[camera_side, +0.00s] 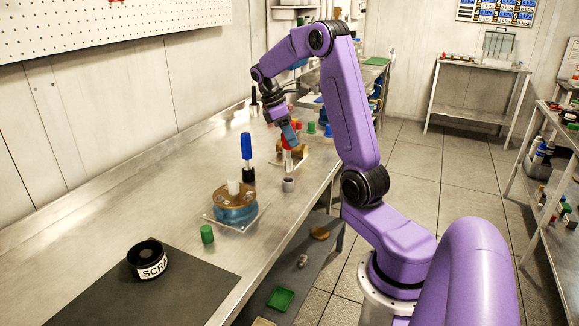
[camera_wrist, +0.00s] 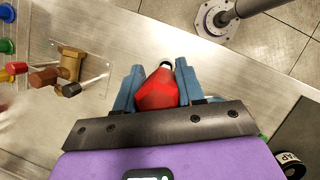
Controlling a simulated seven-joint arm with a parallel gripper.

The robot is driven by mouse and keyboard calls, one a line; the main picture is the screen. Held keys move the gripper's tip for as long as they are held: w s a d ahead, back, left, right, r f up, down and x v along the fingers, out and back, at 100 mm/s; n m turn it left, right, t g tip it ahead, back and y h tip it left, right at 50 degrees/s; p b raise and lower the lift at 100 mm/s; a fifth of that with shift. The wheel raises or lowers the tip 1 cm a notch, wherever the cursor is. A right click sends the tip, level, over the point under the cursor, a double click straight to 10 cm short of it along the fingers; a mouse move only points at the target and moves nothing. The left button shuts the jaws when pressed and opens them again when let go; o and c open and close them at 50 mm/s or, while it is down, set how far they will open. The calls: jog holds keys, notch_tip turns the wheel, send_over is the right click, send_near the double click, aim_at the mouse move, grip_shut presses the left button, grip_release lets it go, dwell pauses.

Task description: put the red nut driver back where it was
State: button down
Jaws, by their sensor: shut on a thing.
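My gripper (camera_wrist: 157,80) is shut on the red nut driver (camera_wrist: 158,92), with one blue-grey finger on each side of its red handle. A dark, ring-like end shows past the handle; the rest of the tool is hidden. In the side view my gripper (camera_side: 291,134) hangs above the bench near the brass valve assembly (camera_side: 303,150), and the driver is hard to separate from the red parts there. A small grey open cup (camera_side: 288,184) stands in front of the gripper.
The brass valve assembly also shows at left in the wrist view (camera_wrist: 72,62). A blue drum with a brown top (camera_side: 236,205) sits on a clear plate. A green cylinder (camera_side: 207,233) and a black SCRAP bin (camera_side: 147,258) stand nearer.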

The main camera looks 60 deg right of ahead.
aim_at(290, 158)
jog(key=shift+f, duration=3.3)
jog(key=c, duration=0.7)
grip_release()
jog(key=shift+f, duration=0.1)
